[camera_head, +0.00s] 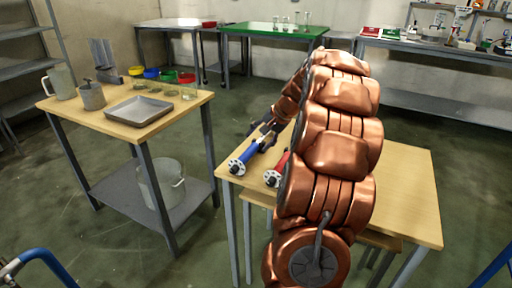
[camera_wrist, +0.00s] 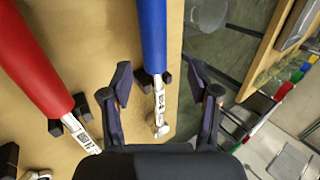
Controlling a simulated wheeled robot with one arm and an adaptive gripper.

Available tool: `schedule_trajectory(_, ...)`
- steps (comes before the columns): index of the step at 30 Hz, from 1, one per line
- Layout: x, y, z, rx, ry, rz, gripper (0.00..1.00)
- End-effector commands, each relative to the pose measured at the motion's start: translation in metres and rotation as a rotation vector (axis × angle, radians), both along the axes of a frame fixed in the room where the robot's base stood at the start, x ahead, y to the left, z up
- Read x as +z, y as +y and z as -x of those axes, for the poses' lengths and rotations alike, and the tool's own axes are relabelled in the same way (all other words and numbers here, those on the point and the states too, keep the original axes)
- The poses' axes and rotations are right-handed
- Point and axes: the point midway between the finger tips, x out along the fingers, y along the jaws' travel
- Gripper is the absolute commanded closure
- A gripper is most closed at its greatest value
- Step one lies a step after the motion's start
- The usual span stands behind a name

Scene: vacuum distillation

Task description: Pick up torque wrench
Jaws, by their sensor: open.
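A torque wrench with a blue handle (camera_head: 246,158) lies on the wooden table near its left edge. It also shows in the wrist view (camera_wrist: 153,38), with its metal shaft running down between my fingers. A second wrench with a red handle (camera_head: 277,171) lies beside it, partly hidden by my arm; in the wrist view the red handle (camera_wrist: 32,55) is at the left. My gripper (camera_wrist: 162,78) is open, its fingers on either side of the blue wrench near where handle meets shaft. In the head view my gripper (camera_head: 266,130) is small and partly hidden. Contact cannot be told.
Small dark supports (camera_wrist: 143,82) sit under the wrenches. The table's right part (camera_head: 410,190) is bare. A separate table at left holds a metal tray (camera_head: 139,110), cups and coloured-rim dishes. A bucket (camera_head: 161,185) stands on its lower shelf.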

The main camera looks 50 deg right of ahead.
Motion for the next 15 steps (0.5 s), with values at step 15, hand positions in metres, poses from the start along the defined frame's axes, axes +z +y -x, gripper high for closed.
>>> schedule_trajectory(15,-0.043,0.002,-0.021,-0.004,0.000,0.001,0.39)
